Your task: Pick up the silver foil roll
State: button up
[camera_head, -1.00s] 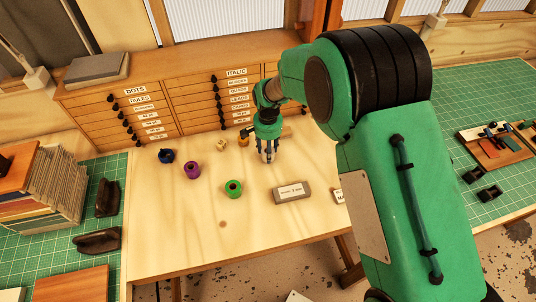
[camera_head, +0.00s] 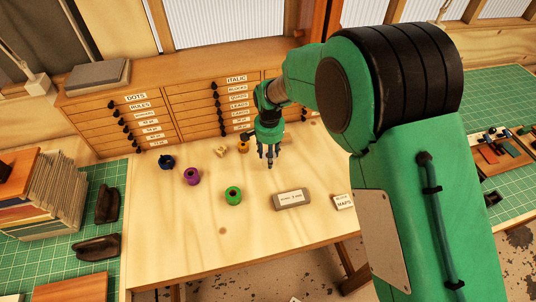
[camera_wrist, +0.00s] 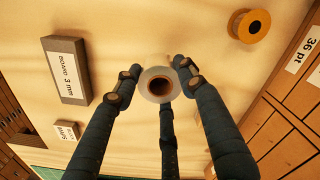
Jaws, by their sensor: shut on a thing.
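The silver foil roll (camera_wrist: 151,84) is a pale grey ring with a brown core, seen end-on in the wrist view. My gripper (camera_wrist: 161,86) has three dark fingers, and their tips are closed around the roll from several sides. In the head view my gripper (camera_head: 270,158) points down over the middle back of the wooden table, and its fingers hide most or all of the roll there. I cannot tell from the pictures how far the roll is from the tabletop.
Blue (camera_head: 167,161), purple (camera_head: 191,176), green (camera_head: 233,196), beige (camera_head: 221,152) and gold (camera_head: 243,147) rolls stand to the left. A grey labelled block (camera_head: 291,200) and a small labelled block (camera_head: 343,201) lie in front. Drawer cabinets (camera_head: 150,115) line the back.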

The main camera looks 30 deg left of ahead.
jog(key=s+d, duration=0.3)
jog(key=s+d+r, duration=0.1)
jog(key=s+d, duration=0.6)
jog(key=shift+r, duration=0.2)
dwell(0.4)
